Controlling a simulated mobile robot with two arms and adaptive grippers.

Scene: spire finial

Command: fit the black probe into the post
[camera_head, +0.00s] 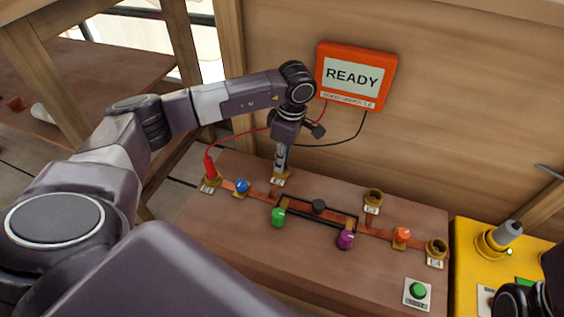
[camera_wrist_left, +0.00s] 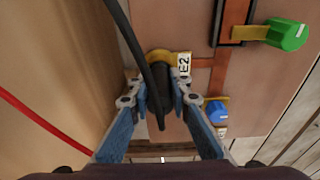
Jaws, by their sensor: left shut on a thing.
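My left gripper (camera_head: 281,167) points down over the brass post marked E2 (camera_head: 281,180) at the back left of the wooden board. In the left wrist view, the gripper (camera_wrist_left: 159,95) is shut on the black probe (camera_wrist_left: 161,112), which sits between its two blue-backed fingers. A black cable leads away from the probe. The brass E2 post (camera_wrist_left: 158,60) shows right by the fingertips, partly hidden by cable and fingers. I cannot tell whether the probe's tip is inside the post. My right gripper is not clearly seen.
A red probe (camera_head: 208,166) stands in the left post. Blue (camera_head: 241,186), green (camera_head: 278,217), purple (camera_head: 345,240) and orange (camera_head: 401,235) knobs line the copper track. Posts E3 (camera_head: 373,194) and E4 (camera_head: 436,247) are empty. An orange meter (camera_head: 389,81) reads READY.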

